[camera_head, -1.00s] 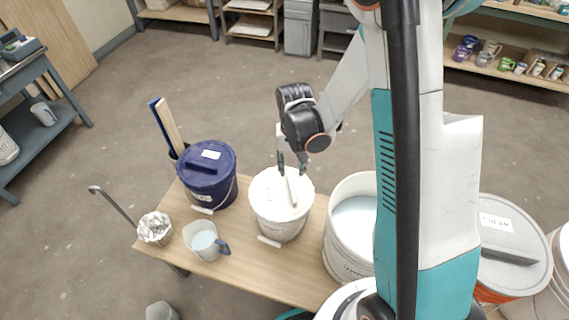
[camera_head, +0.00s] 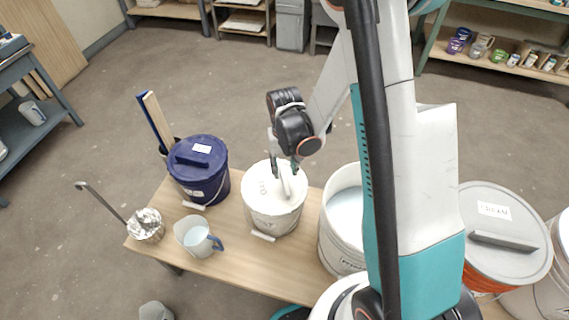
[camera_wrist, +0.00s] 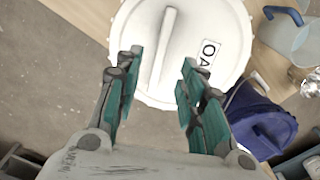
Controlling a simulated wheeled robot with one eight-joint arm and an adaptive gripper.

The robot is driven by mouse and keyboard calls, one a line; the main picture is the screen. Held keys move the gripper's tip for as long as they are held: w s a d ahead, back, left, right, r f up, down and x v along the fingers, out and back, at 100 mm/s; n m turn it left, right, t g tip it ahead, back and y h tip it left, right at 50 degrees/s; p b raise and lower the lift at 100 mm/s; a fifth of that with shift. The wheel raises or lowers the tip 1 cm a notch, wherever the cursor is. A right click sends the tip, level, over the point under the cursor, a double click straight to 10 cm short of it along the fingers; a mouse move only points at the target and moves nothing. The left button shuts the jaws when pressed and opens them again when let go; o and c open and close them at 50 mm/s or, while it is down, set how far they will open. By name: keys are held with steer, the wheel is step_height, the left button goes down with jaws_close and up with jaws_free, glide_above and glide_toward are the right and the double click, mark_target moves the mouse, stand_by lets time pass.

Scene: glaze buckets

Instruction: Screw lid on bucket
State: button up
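The white lid (camera_head: 263,188) with a raised bar handle sits on top of the white bucket (camera_head: 274,221) in the middle of the table. In the wrist view the lid (camera_wrist: 216,22) fills the top centre, with its bar handle (camera_wrist: 164,48) and a black-lettered label. My gripper (camera_head: 283,166) is above the lid. In the wrist view my gripper (camera_wrist: 156,84) is open, with one finger on each side of the bar handle's near end and visible gaps between. I cannot tell how tightly the lid sits.
A navy lidded bucket (camera_head: 215,187) and a jug (camera_head: 196,238) stand left on the wooden table (camera_head: 235,268). A foil-lined cup (camera_head: 146,226) with a ladle is farther left. An open white bucket (camera_head: 339,240) stands close on the right, beside a grey-lidded orange bucket (camera_head: 505,261).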

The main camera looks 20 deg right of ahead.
mark_target(284, 179)
steer(key=shift+f+b, duration=0.55)
steer(key=shift+f, duration=2.75)
steer(key=shift+c, duration=0.3)
jaws_close()
jaws_free()
steer(key=o, duration=0.8)
steer(key=shift+o, duration=0.2)
